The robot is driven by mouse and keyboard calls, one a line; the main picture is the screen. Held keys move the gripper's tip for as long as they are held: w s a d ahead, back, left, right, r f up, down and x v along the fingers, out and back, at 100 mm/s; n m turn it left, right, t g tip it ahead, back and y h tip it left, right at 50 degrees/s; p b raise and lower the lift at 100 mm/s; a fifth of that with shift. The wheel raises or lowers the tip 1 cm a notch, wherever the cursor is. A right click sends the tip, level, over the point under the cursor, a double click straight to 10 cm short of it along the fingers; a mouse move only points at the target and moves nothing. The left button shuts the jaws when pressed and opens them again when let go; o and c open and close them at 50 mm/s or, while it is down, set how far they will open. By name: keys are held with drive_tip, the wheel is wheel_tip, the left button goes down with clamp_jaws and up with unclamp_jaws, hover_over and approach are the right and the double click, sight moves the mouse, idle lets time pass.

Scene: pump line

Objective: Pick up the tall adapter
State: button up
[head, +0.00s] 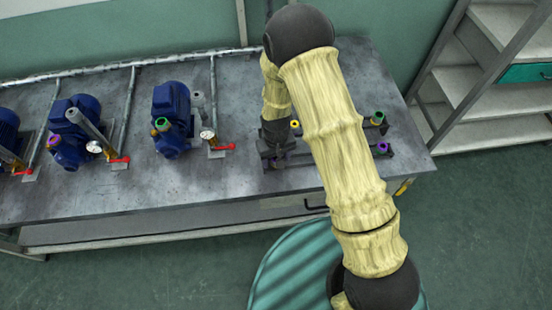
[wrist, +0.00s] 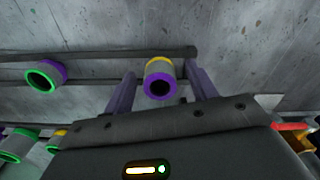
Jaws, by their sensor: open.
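My gripper (wrist: 160,82) is open, with one finger on each side of a grey adapter (wrist: 160,70). This adapter has a purple ring around its open near end and a yellow band at its far end. Gaps show between it and both fingers. Another grey adapter (wrist: 45,76), with green and purple ends, is to the left in the wrist view. In the head view my gripper (head: 274,150) is low over the right part of the bench, by a purple-ended adapter (head: 276,163). I cannot tell which adapter is the tall one.
A yellow-topped adapter (head: 294,124) is close to my gripper. A green-topped one (head: 378,117) and a purple-topped one (head: 382,147) stand right of my arm. Blue pumps (head: 170,105) with red-handled valves (head: 222,147) fill the bench's left. Shelves (head: 490,75) stand at right.

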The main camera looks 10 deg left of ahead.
drive_tip(key=shift+c, duration=0.5)
drive_tip(key=c, duration=1)
wheel_tip(320, 180, up, 10)
drive_tip(key=shift+r+b, duration=0.1)
drive_tip(key=shift+b, duration=0.25)
